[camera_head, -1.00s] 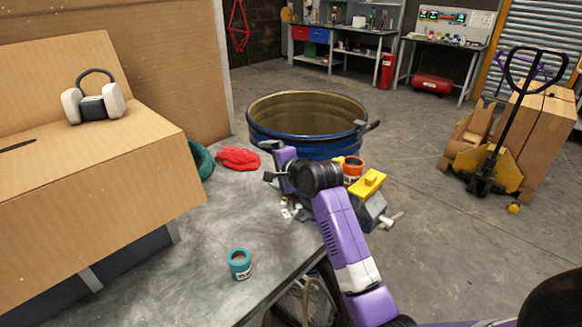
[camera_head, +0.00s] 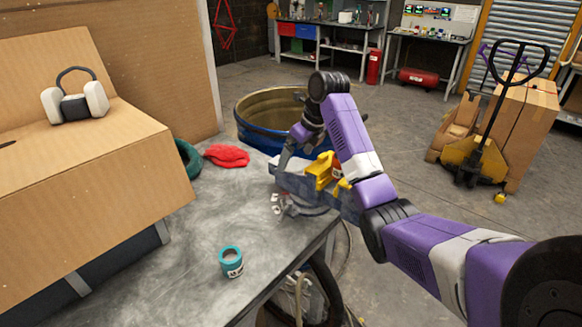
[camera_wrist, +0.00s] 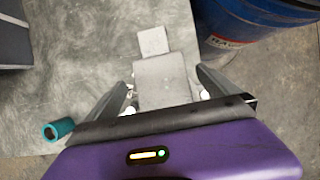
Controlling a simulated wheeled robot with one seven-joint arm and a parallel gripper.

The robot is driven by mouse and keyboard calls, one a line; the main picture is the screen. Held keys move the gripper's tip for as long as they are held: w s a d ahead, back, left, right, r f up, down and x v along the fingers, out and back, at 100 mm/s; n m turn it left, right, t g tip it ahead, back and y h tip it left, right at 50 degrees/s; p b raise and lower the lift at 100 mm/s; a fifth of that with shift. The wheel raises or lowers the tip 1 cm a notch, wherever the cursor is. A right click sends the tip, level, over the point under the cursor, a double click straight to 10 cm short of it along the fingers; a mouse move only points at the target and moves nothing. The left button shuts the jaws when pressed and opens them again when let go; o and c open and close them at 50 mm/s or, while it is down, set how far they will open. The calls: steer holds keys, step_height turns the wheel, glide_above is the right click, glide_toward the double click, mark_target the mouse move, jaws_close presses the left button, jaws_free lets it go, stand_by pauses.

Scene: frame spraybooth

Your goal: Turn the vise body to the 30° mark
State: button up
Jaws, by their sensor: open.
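The vise (camera_head: 345,203) stands at the right corner of the grey bench. Its blue-grey body runs from left to lower right, with a yellow part (camera_head: 322,170) on top. Small white tags (camera_head: 277,204) lie by its base; no degree mark is readable. My gripper (camera_head: 291,152) is over the left end of the vise, pointing down. In the wrist view, my gripper (camera_wrist: 163,78) is open, with one finger on each side of a grey block of the vise (camera_wrist: 162,82). I cannot tell whether the fingers touch it. My arm hides part of the vise.
A red cloth (camera_head: 226,155) lies at the back. A blue drum (camera_head: 255,120) stands behind the bench. A cardboard box (camera_head: 100,180) with a headset fills the left. Open floor lies to the right.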

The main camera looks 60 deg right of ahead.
mark_target(292, 164)
steer(key=x, duration=0.5)
steer(key=shift+w+f, duration=0.15)
steer(key=shift+f, duration=0.2)
steer(key=shift+c, duration=0.4)
steer(key=c, duration=1.9)
steer(key=shift+r+p, duration=0.1)
steer(key=shift+p, duration=0.2)
